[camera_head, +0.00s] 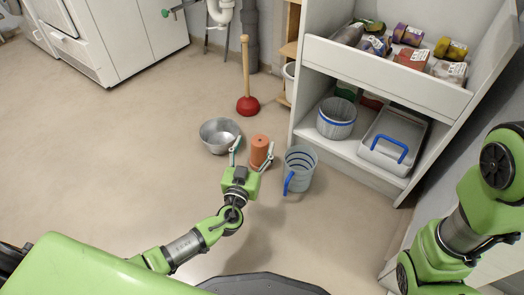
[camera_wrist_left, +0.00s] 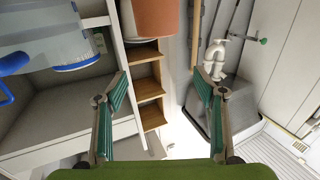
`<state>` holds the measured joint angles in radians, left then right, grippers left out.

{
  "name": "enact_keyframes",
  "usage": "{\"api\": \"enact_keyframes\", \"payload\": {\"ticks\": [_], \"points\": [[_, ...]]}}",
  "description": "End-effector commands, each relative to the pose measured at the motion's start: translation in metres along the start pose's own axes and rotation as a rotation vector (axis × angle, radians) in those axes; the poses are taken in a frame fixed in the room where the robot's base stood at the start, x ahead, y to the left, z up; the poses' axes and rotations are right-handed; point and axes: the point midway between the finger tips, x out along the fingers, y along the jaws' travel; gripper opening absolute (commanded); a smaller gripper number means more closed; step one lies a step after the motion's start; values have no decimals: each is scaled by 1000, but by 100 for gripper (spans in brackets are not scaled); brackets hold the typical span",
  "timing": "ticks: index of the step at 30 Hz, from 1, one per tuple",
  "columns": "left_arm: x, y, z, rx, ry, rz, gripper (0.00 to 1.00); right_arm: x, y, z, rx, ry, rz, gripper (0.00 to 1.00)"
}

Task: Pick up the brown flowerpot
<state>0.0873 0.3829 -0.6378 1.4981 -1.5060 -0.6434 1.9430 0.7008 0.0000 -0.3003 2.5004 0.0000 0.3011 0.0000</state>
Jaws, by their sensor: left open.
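The brown flowerpot (camera_head: 259,148) stands on the floor between a metal bowl and a grey bucket in the head view. Its orange-brown side also shows at the top edge of the left wrist view (camera_wrist_left: 155,16), partly cut off. My left gripper (camera_head: 251,152) is open at the pot, its fingers spread to either side of it in the head view. In the left wrist view the open fingers (camera_wrist_left: 162,88) have nothing between them, and the pot lies above their tips in the picture. My right arm is at the right edge; its gripper is out of view.
The metal bowl (camera_head: 219,135) is close on the left, and the grey bucket (camera_head: 300,168) with a blue handle is close on the right. A plunger (camera_head: 247,105) stands behind. A white shelf (camera_head: 385,75) with packages and tubs is at right. The floor at left is clear.

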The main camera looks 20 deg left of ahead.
Motion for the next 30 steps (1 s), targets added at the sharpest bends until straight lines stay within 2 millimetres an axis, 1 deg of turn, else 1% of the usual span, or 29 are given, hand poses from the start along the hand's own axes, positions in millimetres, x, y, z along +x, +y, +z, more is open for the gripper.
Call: {"api": "enact_keyframes", "payload": {"ticks": [1,6,9,10,12,19,25,27,30], "points": [[0,0,18,2,-2,0,64,-12,-2,-4,0,0,0,40],[0,0,52,1,-1,-1,64,-33,-7,-11,0,-1,0,40],[0,0,70,1,-1,0,64,-43,-9,-15,0,-1,0,40],[3,0,70,0,1,-1,64,-44,-9,-15,0,-1,0,40],[15,0,64,-1,4,-2,64,-44,-9,-15,0,-2,0,40],[31,0,64,-1,1,-2,64,-48,-10,-16,0,-1,0,40],[61,0,65,-1,2,-3,64,-59,-12,-21,0,-1,-1,40],[69,0,65,-1,1,-2,64,-61,-13,-22,0,-1,-1,40],[75,0,64,-1,1,-1,64,-62,-13,-22,0,-1,-1,40]]}}
